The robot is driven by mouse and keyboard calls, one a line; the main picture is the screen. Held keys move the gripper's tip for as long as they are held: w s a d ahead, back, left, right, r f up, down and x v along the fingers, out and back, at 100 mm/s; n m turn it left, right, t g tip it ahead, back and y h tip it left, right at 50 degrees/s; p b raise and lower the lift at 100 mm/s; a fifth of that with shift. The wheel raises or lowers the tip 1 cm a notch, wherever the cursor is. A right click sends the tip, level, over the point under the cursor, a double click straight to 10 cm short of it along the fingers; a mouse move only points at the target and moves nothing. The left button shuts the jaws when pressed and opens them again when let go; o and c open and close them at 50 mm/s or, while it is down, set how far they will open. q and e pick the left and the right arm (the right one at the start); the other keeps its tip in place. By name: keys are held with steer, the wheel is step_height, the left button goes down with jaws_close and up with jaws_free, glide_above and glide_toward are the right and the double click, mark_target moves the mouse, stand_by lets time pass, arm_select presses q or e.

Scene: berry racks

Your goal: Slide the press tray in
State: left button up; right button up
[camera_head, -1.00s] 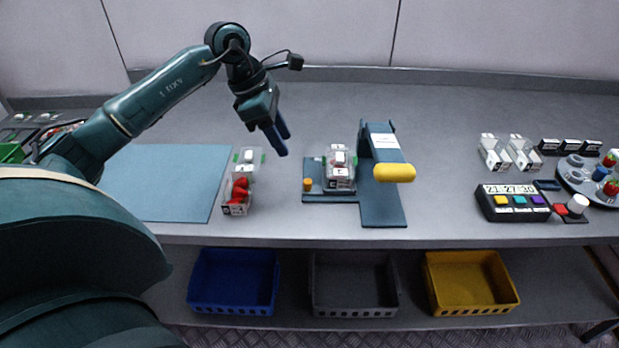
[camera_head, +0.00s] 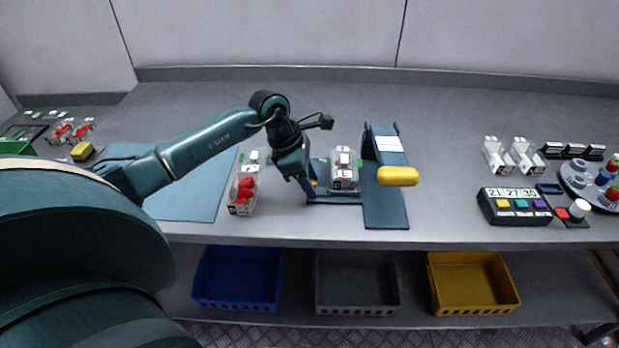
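The press tray (camera_head: 337,199) is a dark blue plate left of the press (camera_head: 385,208), which has a yellow handle (camera_head: 397,176). A clear lidded punnet (camera_head: 345,178) stands on the tray. A small orange knob (camera_head: 314,183) is at the tray's left end, partly hidden by my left gripper. My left gripper (camera_head: 309,192) points down at this knob, with its fingertips low beside it. Whether the fingers touch or hold the knob cannot be told. My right gripper is not in view.
An open punnet of strawberries (camera_head: 244,191) stands left of my gripper, by a blue mat (camera_head: 190,200). A button box (camera_head: 514,206), clear punnets (camera_head: 497,155) and a round rack (camera_head: 590,185) are on the right. Blue, grey and yellow bins (camera_head: 473,282) sit on the shelf below.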

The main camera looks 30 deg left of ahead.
arm_select(q)
steer(key=shift+c, duration=0.6)
steer(key=c, duration=0.6)
jaws_close()
